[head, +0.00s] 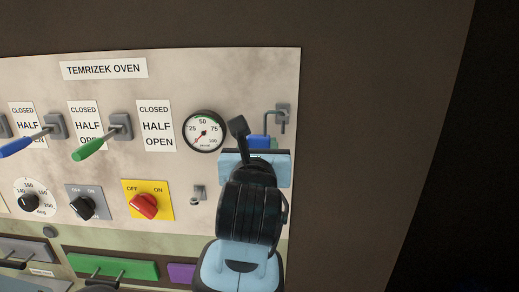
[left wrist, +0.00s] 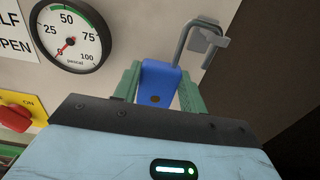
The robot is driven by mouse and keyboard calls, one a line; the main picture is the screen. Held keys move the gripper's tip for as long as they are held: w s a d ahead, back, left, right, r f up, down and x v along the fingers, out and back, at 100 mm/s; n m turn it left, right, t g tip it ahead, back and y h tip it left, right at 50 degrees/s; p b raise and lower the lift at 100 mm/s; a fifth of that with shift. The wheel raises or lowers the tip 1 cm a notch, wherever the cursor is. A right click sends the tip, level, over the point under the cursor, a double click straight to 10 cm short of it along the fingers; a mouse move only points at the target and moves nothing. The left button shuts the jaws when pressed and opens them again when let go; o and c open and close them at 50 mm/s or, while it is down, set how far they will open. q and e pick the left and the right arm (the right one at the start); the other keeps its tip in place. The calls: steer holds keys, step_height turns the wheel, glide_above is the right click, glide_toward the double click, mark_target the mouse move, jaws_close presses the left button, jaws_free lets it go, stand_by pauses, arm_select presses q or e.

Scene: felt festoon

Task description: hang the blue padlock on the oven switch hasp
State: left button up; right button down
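The blue padlock (left wrist: 158,83) is between the green fingers of my left gripper (left wrist: 159,90), which touch it on both sides. Its grey shackle rises to a grey wall hook (left wrist: 205,38) and still looks looped over it. In the head view the padlock (head: 258,141) shows just above my left gripper (head: 260,148), below the hook (head: 283,110); my wrist hides part of it. The red oven switch (head: 144,206) sits on a yellow OFF/ON plate, its knob tilted. A small grey hasp (head: 198,192) is on the panel right of it. My right gripper is out of view.
A pressure gauge (head: 204,131) is left of the padlock. Levers with blue (head: 15,147) and green (head: 88,149) handles stick out farther left. A black knob (head: 82,207) is beside the switch. The brown wall (head: 350,150) right of the panel is bare.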

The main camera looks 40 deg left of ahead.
arm_select(q)
steer(key=c, duration=0.4)
steer(key=shift+o, duration=0.2)
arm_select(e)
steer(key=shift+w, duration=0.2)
arm_select(q)
steer(key=shift+r, duration=0.1)
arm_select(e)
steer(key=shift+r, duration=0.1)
